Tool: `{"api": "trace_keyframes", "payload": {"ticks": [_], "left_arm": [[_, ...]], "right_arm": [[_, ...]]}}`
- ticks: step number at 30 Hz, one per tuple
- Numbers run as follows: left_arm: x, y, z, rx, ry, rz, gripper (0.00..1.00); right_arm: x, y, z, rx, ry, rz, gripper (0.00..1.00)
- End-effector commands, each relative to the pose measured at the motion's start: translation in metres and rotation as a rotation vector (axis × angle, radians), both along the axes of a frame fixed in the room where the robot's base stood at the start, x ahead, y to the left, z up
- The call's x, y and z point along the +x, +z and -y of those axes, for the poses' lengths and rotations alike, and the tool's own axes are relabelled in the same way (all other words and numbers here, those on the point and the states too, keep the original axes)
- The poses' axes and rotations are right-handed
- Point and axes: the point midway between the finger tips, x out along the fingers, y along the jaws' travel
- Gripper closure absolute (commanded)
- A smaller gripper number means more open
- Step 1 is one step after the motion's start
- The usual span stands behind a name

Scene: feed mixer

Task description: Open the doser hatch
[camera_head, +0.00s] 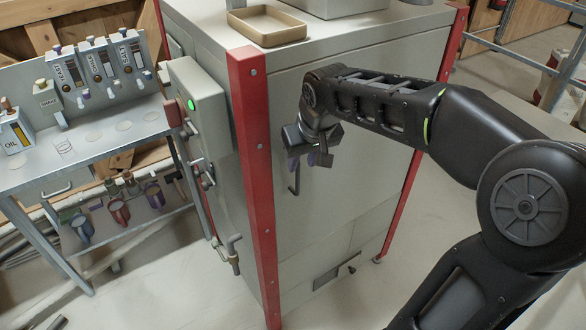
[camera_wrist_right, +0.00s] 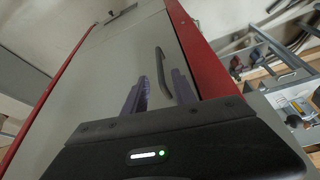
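The grey machine's front panel (camera_head: 345,215) carries a dark bar handle (camera_head: 295,180); I take this panel to be the doser hatch, and it looks closed and flush. The handle also shows in the right wrist view (camera_wrist_right: 162,70), upright and slightly tilted. My right gripper (camera_head: 302,162) is at the panel's upper left, over the handle's upper part. In the right wrist view its two purple fingers (camera_wrist_right: 159,84) are apart, with the handle's lower end showing between them. I cannot tell whether they touch it. My left gripper is not in view.
Red corner posts (camera_head: 253,160) frame the machine. A control box with a green light (camera_head: 190,104) is on its left side. A tan tray (camera_head: 266,26) sits on top. A metal bench (camera_head: 95,140) with dispensers stands at the left. The floor in front is clear.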

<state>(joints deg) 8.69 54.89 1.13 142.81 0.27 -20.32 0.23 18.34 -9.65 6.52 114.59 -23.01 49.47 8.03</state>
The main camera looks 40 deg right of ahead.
Motion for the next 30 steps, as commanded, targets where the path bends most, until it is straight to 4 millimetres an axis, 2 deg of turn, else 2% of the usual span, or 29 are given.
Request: {"api": "trace_keyframes", "payload": {"ticks": [8, 11, 21, 25, 30], "left_arm": [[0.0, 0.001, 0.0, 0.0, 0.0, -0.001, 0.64], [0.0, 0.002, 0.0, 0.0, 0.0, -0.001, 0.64], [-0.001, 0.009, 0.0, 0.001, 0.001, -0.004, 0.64], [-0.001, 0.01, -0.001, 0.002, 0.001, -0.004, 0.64], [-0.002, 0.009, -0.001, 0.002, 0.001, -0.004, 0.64]], "right_arm": [[0.002, -0.005, 0.0, 0.002, 0.002, -0.002, 0.67], [0.005, -0.013, 0.001, 0.002, 0.002, -0.003, 0.67], [0.024, -0.06, 0.004, 0.003, 0.002, -0.002, 0.67], [0.028, -0.07, 0.006, 0.003, 0.001, -0.001, 0.67], [0.03, -0.073, 0.006, 0.002, 0.001, 0.002, 0.67]]}}
